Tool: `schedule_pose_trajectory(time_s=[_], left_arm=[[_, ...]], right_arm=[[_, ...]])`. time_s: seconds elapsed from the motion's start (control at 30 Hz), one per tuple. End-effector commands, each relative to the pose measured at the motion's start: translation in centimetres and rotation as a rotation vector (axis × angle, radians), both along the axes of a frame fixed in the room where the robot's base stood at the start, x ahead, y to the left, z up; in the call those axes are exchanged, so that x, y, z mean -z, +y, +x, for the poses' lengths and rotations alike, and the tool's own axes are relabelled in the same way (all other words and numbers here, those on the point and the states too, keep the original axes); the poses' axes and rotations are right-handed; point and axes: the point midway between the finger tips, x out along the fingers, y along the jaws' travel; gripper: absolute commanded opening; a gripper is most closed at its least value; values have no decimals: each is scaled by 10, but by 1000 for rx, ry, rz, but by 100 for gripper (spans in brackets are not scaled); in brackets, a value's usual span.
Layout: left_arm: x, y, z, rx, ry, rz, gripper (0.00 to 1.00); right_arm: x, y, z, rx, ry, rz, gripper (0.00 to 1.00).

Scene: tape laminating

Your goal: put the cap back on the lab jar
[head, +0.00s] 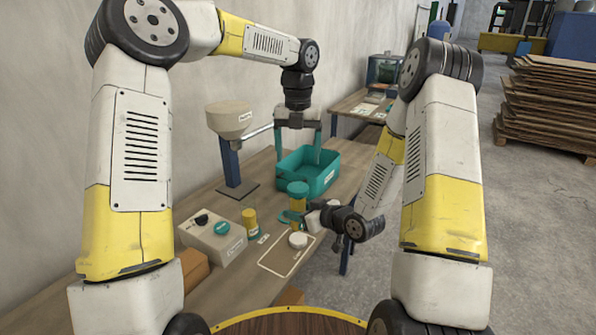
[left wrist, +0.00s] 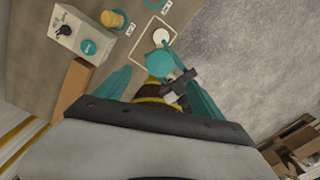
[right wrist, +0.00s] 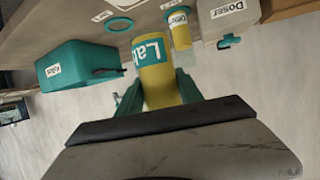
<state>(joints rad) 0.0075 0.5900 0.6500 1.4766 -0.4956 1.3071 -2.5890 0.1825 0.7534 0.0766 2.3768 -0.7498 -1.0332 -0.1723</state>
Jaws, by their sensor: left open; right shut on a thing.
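In the right wrist view, the jar (right wrist: 157,82) shows a teal "Lab" label and stands between my right fingers. My right gripper (right wrist: 158,92) is shut on its body. The left wrist view shows the teal top (left wrist: 159,65) from above; I cannot tell whether it is a seated cap. My left gripper (head: 298,148) is open and empty, above and behind the jar. A white round disc (head: 298,240) lies in the outlined area.
A teal bin (head: 322,182) stands behind the jar. The doser box (head: 212,238) and a small yellow container (head: 249,219) are to the left. A hopper on a post (head: 230,118) stands near the wall. A teal ring (right wrist: 118,25) lies on the table.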

Motion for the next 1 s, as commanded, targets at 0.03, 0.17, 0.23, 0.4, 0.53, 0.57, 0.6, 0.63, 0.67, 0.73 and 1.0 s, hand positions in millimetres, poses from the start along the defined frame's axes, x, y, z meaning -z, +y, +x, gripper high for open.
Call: schedule_pose_trajectory(time_s=[0.03, 0.17, 0.23, 0.4, 0.53, 0.57, 0.6, 0.63, 0.67, 0.73, 1.0], left_arm=[[-9, -1, 1, 0, -3, -2, 79], [-22, -1, 0, 0, -1, -1, 79], [-26, -1, 0, 0, 0, -1, 79], [-27, -1, 0, 1, 0, -1, 79], [-27, 0, 0, 1, 0, -1, 79], [-27, 0, 0, 0, 0, -1, 79], [-27, 0, 0, 0, 0, 0, 79], [-27, 0, 0, 0, 0, 0, 79], [-27, 0, 0, 0, 0, 0, 79], [-27, 0, 0, -1, 0, 0, 79], [-47, 17, -21, -259, -53, 11, 79]], right_arm=[[-1, 0, 0, 0, -1, 1, 0], [-1, 0, 0, 0, -1, 0, 0], [-1, 0, 0, 0, -1, 0, 0], [-1, 0, 0, 0, -1, 1, 0], [-1, 0, 0, 0, -1, 0, 0], [-1, 0, 0, 0, -1, 1, 0], [0, 0, 0, 0, -1, 0, 0], [0, 0, 0, 0, -1, 1, 0], [0, 0, 0, 0, -1, 1, 0], [0, 0, 0, 0, -1, 1, 0], [-1, 0, 0, 0, -1, 0, 0]])
